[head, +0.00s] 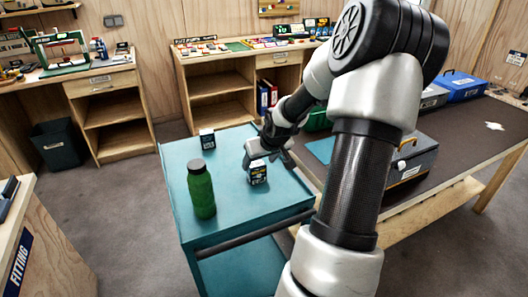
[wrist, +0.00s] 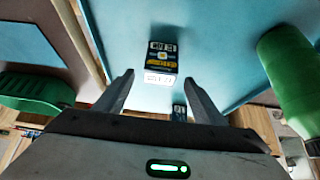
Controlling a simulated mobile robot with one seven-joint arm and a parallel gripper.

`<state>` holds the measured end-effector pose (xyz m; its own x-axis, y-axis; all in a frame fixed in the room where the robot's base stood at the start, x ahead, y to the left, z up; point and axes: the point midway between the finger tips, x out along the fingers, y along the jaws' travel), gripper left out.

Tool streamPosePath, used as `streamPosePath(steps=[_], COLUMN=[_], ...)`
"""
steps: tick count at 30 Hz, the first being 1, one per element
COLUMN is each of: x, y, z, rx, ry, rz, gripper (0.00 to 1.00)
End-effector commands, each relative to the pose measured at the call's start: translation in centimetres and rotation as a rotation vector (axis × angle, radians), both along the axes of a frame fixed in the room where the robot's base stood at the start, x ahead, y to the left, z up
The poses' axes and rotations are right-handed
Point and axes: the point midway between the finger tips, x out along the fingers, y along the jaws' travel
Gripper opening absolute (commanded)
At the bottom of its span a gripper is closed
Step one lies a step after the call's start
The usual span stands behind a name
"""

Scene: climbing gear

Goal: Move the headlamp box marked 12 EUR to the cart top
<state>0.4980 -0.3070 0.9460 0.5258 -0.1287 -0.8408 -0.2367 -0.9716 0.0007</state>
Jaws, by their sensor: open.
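A small dark box with white and yellow print (head: 257,174) stands on the teal cart top (head: 231,222), just below my gripper (head: 268,158). In the wrist view the box (wrist: 162,52) sits just beyond the open fingertips of my gripper (wrist: 159,79), roughly centred, with its white top face towards me. Nothing is held between the fingers. In the wrist view this box (wrist: 180,108) is partly hidden by my gripper. The price marks are too small to read.
A green bottle (head: 201,190) stands left of the near box on the cart. A brown-topped table (head: 455,140) with a grey toolbox (head: 412,160) and a blue case (head: 460,86) lies to the right. The cart's front area is clear.

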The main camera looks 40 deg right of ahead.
Motion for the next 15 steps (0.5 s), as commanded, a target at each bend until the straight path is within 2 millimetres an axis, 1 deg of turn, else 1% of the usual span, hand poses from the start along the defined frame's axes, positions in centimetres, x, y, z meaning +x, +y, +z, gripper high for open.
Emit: streamPosePath(steps=[1,6,10,15], x=[-0.7,-2.7,-3.9,-4.8], y=[-0.1,0.4,0.8,1.1], z=[1.5,4.6,6.5,7.7], rx=[-0.002,-0.001,-0.001,0.000], ry=[-0.001,-0.001,-0.001,0.000], rz=[-0.005,-0.004,-0.005,-0.002], gripper=[0.64,0.64,0.64,0.64])
